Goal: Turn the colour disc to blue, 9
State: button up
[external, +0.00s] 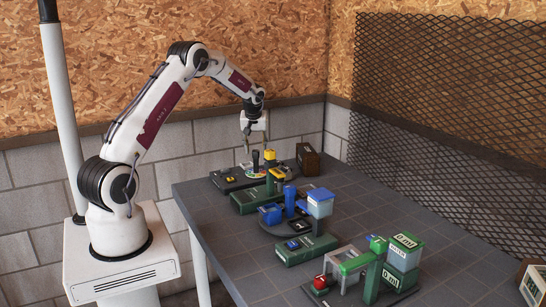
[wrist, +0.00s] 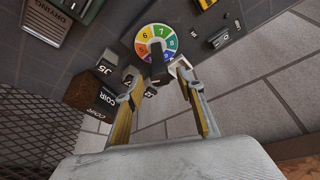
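The colour disc (external: 257,175) lies flat on a dark base at the far end of the table. In the wrist view the disc (wrist: 146,34) shows numbered red, orange, yellow, green and blue segments. A black upright knob (wrist: 158,68) stands over its near part and hides some segments, so I cannot read a 9. The knob (external: 256,159) also shows in the external view. My gripper (external: 256,146) is open above the disc. In the wrist view the fingertips of my gripper (wrist: 156,71) are on either side of the knob, with no clear contact.
A brown box (external: 307,158) stands behind the disc; in the wrist view the box (wrist: 88,92) carries a COIR label. A green base (external: 250,202), blue parts (external: 290,200) and a blue-lidded container (external: 319,203) stand nearer. The table's left front is bare.

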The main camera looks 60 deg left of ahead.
jog(key=v, duration=1)
jog(key=shift+r, duration=0.2)
dwell(0.5)
jog(key=s+d+f+m+g+h, duration=0.1)
jog(key=s+d+f+m, duration=0.2)
jog(key=s+d, duration=0.25)
jog(key=s+d+r+m+t+h, duration=0.1)
jog(key=s+d+r+m, duration=0.3)
jog(key=s+d, duration=1)
jog(key=s+d+r+m+t+h, duration=0.2)
jog(key=s+d+r+m, duration=0.3)
jog(key=s+d+r, duration=0.4)
jog(key=s+d+t, duration=0.1)
jog(key=s+d, duration=0.4)
jog(key=d, duration=0.2)
jog(key=shift+r, duration=0.2)
dwell(1.4)
